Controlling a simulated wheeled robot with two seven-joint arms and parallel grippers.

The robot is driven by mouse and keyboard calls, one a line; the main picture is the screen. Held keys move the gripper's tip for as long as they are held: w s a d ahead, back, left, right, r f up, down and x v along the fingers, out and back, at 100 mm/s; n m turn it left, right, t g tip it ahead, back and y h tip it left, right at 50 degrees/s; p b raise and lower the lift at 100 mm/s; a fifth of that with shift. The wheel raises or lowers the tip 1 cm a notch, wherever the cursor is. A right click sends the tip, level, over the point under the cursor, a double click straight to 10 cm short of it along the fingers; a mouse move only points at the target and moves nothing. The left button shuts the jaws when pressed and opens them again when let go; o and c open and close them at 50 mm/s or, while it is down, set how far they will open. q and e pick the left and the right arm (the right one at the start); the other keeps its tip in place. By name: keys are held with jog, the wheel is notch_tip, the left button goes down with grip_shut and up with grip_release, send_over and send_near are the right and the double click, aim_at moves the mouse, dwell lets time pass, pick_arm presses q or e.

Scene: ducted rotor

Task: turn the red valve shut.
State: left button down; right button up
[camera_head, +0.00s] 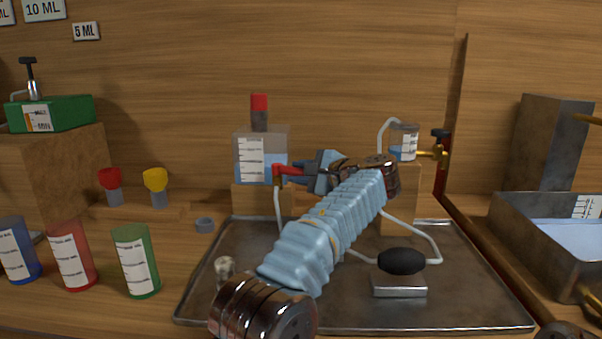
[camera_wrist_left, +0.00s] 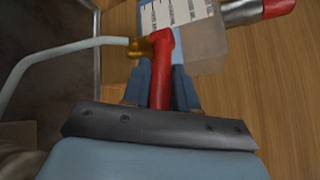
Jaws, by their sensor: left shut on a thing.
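The red valve (camera_head: 278,172) sits at the front lower right of a clear tank (camera_head: 244,143) holding blue liquid. In the left wrist view the red valve (camera_wrist_left: 162,48) shows its long red lever running down between my fingers, beside a brass fitting (camera_wrist_left: 142,45). My left gripper (camera_head: 298,171) reaches the valve from the right and is shut on its lever; the left wrist view shows my left gripper (camera_wrist_left: 160,78) with a finger on each side of it. The lever's far end is hidden behind the gripper body. My right gripper is not in view.
A pale tube (camera_head: 277,210) drops from the valve toward a metal tray (camera_head: 205,290). A jar (camera_head: 404,142) with a brass tap stands right. A black bulb (camera_head: 401,261) sits on a metal block. Colored bottles (camera_head: 136,260) stand left; a metal basin (camera_head: 540,243) is at right.

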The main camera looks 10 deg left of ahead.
pick_arm(q)
jog(key=c, duration=1)
grip_release()
jog(key=shift+o, duration=0.2)
jog(key=shift+d, duration=0.1)
jog(key=v, duration=1.3)
jog(key=shift+s+d, duration=0.2)
jog(key=shift+c, duration=0.5)
